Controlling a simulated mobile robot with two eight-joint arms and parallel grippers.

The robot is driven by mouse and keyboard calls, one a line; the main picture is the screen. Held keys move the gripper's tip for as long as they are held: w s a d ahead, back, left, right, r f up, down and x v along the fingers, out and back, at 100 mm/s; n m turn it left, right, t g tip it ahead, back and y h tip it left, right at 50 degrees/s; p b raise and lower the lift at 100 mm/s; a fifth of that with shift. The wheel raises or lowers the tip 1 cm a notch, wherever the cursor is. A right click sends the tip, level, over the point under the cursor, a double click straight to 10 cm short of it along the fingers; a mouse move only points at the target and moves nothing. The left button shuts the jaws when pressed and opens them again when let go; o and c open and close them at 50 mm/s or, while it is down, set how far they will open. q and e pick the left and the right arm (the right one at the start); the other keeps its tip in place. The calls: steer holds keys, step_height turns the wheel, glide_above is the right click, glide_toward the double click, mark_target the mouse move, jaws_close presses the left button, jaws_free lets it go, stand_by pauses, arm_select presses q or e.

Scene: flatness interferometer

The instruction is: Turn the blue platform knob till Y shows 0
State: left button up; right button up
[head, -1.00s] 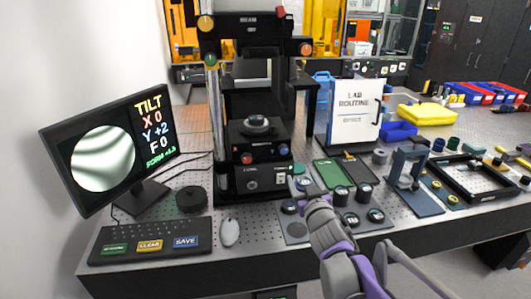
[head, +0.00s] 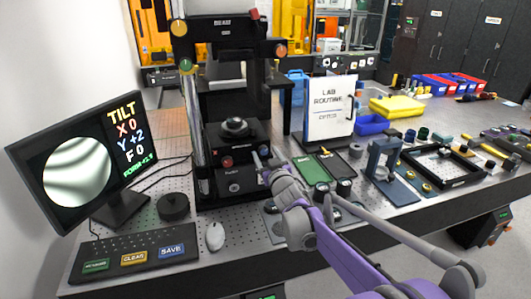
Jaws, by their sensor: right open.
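The blue platform knob (head: 264,150) is on the right of the front of the black interferometer stage (head: 235,142), with a red knob (head: 227,162) to its left. My right gripper (head: 260,163) is open, its tips just below and in front of the blue knob. I cannot tell whether they touch it. The monitor (head: 75,160) at left reads X 0, Y +2, F 0 beside a round fringe picture with wavy dark and light bands. My left gripper is not in view.
A keyboard with CLEAR and SAVE keys (head: 130,250), a mouse (head: 215,236) and a black puck (head: 174,207) lie at front left. The lab routine board (head: 330,108) stands right of the instrument.

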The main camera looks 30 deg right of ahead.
steer(key=shift+w, duration=0.4)
jaws_close()
steer(key=n+p, duration=0.1)
steer(key=n, duration=0.3)
steer(key=shift+n, duration=0.4)
